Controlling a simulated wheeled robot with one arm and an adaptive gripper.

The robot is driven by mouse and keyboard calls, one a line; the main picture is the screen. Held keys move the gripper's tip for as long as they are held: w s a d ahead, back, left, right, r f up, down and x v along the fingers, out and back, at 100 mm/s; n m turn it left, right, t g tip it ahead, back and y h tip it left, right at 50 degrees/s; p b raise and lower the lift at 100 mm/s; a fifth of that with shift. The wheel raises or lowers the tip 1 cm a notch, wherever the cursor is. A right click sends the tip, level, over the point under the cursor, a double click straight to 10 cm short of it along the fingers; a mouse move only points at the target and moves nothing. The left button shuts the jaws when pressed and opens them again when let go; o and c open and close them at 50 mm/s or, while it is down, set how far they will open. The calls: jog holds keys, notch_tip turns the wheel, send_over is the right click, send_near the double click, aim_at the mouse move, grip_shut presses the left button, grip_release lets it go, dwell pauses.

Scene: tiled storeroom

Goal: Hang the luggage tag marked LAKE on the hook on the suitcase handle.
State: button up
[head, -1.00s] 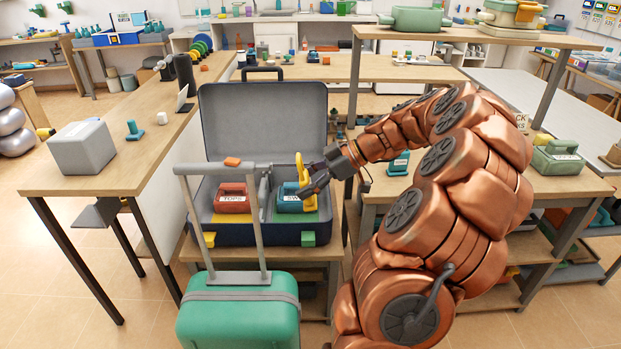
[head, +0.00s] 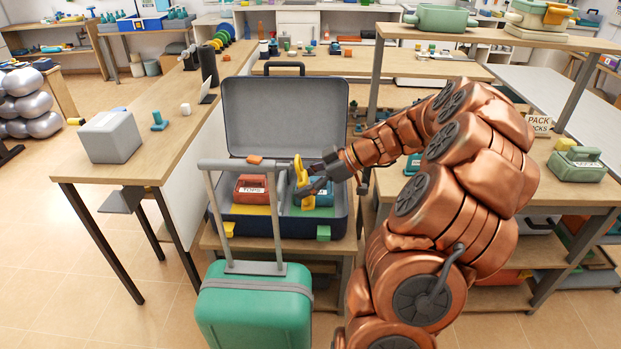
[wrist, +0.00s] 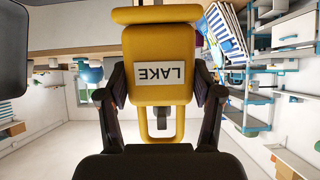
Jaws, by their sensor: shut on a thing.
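The yellow luggage tag marked LAKE (wrist: 158,52) is between the fingers of my gripper (wrist: 160,100) in the wrist view, its label upside down there. In the head view my gripper (head: 318,185) is shut on the tag (head: 299,172), in front of the open suitcase's right half. The green suitcase (head: 254,308) stands upright in front, its grey handle (head: 215,215) pulled up. An orange piece (head: 254,160) sits on the handle's top bar; I cannot tell whether it is the hook. The tag is to the right of the handle and looks apart from it.
The open dark blue suitcase (head: 284,116) lies on a low bench behind the handle. It holds a red pouch (head: 252,187) and a blue pouch (head: 321,196). A wooden table (head: 130,165) stands left, with a grey box (head: 110,137). Tiled floor is free at front left.

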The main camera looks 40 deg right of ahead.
jog(key=shift+w+a+p, duration=0.55)
jog(key=shift+a+p, duration=0.1)
jog(key=shift+p, duration=0.05)
jog(key=shift+w+a+f+b, duration=0.2)
jog(key=shift+w+f+b, duration=0.1)
jog(key=shift+b, duration=0.6)
jog(key=shift+w+a+f+b, duration=0.15)
jog(key=shift+a+b, duration=0.1)
jog(key=shift+b, duration=0.8)
jog(key=o, duration=1.2)
jog(key=shift+d, duration=0.1)
jog(key=v, duration=1.2)
